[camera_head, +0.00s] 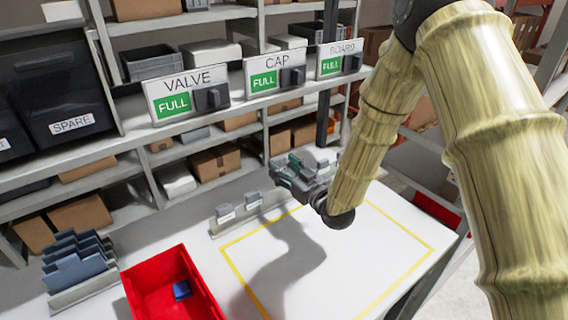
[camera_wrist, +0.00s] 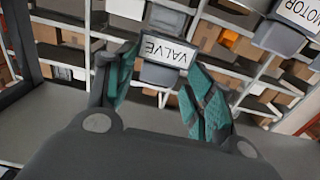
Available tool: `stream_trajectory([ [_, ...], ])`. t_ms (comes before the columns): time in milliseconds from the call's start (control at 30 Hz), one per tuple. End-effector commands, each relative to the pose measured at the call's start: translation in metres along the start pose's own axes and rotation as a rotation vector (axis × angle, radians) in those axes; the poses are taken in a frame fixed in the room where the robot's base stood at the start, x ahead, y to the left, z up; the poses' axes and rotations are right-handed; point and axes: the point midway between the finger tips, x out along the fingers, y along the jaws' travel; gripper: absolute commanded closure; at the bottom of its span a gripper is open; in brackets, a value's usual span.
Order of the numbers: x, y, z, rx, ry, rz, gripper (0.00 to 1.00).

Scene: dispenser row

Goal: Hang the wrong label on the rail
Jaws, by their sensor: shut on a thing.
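My gripper (camera_head: 293,172) hangs above the far part of the white worktop, in front of the shelf. In the wrist view its teal fingers (camera_wrist: 160,75) are shut on a small grey piece with a white label reading VALVE (camera_wrist: 166,50), upside down in that view. The held label's face is not readable in the head view. A low rail (camera_head: 222,228) with small grey label pieces (camera_head: 252,201) stands on the worktop, left of and below my gripper; their words are too small to read.
A red bin (camera_head: 137,283) with a blue item (camera_head: 182,290) stands front left, beside a blue slotted rack (camera_head: 76,262). Dispensers marked VALVE (camera_head: 187,92), CAP (camera_head: 275,73) and BOARD (camera_head: 340,59) line the shelf. A yellow-outlined area (camera_head: 395,225) on the worktop is clear.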

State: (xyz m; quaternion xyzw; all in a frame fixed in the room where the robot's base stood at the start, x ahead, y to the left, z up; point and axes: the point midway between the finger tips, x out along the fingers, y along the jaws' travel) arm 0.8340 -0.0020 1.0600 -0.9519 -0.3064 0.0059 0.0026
Motion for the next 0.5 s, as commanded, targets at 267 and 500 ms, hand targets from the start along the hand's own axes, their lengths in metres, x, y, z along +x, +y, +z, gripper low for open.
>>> stream_trajectory([
  [267,0.005,-0.001,0.014,0.003,-0.004,-0.004,0.61],
  [500,0.015,0.005,0.035,0.009,-0.013,-0.005,0.61],
])
